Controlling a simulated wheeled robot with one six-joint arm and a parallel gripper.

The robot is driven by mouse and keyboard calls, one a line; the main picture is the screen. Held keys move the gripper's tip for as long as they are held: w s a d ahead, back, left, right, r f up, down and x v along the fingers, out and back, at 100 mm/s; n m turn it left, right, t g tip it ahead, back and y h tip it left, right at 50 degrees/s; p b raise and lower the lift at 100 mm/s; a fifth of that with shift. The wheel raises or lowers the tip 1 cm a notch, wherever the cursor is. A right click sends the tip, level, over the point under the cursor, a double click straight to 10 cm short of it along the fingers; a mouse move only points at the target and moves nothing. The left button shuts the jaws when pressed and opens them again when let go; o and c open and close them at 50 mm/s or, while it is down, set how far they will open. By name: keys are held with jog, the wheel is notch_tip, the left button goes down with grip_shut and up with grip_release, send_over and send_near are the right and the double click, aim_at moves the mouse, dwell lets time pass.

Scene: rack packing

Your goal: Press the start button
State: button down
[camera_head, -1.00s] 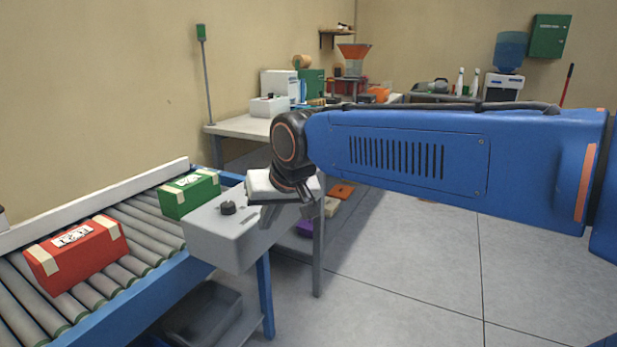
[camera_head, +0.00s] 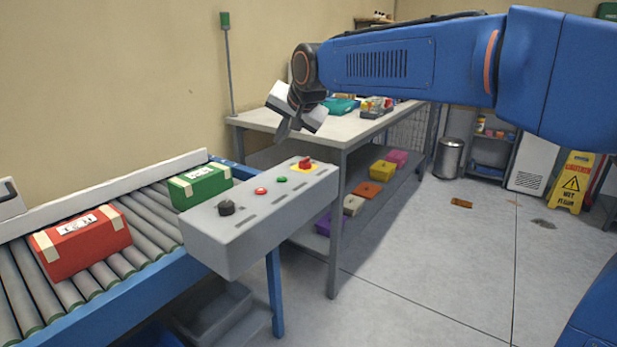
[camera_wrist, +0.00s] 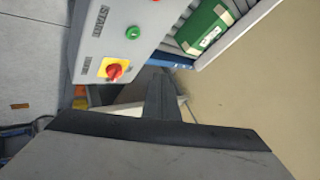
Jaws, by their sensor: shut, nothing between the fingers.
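The green start button (camera_head: 281,180) sits on top of the grey control box (camera_head: 230,245), between a red button (camera_head: 261,191) and a red rotary switch on a yellow plate (camera_head: 304,165). In the wrist view the green button (camera_wrist: 133,32) is at the top, with a label reading START beside it. My gripper (camera_head: 283,132) is shut and empty, pointing down above the far end of the box, apart from the button. In the wrist view its closed fingers (camera_wrist: 162,92) lie below and to the right of the red switch.
A black knob (camera_head: 226,208) is at the near end of the box. A red carton (camera_head: 82,244) and a green carton (camera_head: 201,185) lie on the roller conveyor (camera_head: 150,225) at the left. A table (camera_head: 330,128) stands behind the box.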

aim_at(284, 180)
jog(key=shift+w+d+r, duration=0.1)
jog(key=shift+w, duration=0.2)
jog(key=shift+f, duration=4.45)
jog(key=shift+f, duration=0.15)
jog(key=shift+f, duration=0.2)
jog(key=shift+f, duration=0.4)
jog(key=shift+r, duration=0.8)
